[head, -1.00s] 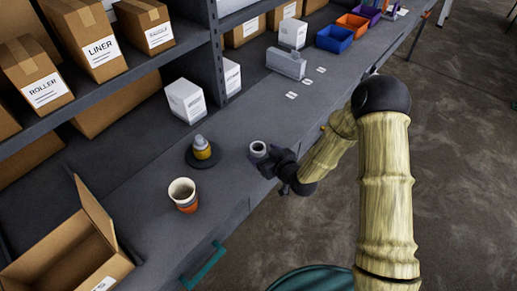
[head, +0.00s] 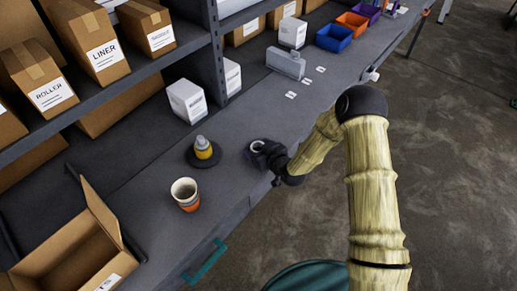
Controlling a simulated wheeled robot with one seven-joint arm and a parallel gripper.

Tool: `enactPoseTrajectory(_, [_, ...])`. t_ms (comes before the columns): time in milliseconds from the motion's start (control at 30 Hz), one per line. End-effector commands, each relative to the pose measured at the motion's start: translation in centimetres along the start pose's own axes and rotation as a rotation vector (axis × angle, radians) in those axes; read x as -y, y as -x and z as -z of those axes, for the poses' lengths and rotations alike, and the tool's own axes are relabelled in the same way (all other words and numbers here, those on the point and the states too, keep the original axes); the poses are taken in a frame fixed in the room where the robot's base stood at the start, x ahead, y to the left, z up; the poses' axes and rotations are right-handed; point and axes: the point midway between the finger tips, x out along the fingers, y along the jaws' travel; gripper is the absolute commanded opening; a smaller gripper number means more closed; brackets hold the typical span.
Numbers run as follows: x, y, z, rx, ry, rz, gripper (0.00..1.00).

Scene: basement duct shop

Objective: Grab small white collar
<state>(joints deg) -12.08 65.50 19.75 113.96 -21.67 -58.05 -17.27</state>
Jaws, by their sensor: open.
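The small white collar (head: 257,146) is a pale ring on the grey workbench, right of the yellow-and-grey bottle. My gripper (head: 255,150) is at the collar, with its dark fingers around it or close beside it. The fingers hide part of the ring, and I cannot tell whether they touch it. The gripper is open.
A yellow-and-grey bottle (head: 203,148) stands on a dark round base to the left. A white-and-orange cup (head: 185,194) stands nearer. An open cardboard box (head: 75,251) is at the lower left. White boxes (head: 187,101) stand at the back.

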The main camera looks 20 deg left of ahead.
Motion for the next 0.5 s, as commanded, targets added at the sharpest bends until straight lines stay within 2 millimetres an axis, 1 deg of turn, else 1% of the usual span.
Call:
enactPoseTrajectory(133, [0.00,0.02,0.01,0.000,0.000,0.000,0.73])
enactPoseTrajectory(167, [0.00,0.02,0.01,0.000,0.000,0.000,0.71])
enactPoseTrajectory(300, [0.00,0.02,0.01,0.000,0.000,0.000,0.43])
enactPoseTrajectory(400, [0.00,0.02,0.01,0.000,0.000,0.000,0.25])
enactPoseTrajectory(500, [0.00,0.02,0.02,0.000,0.000,0.000,0.25])
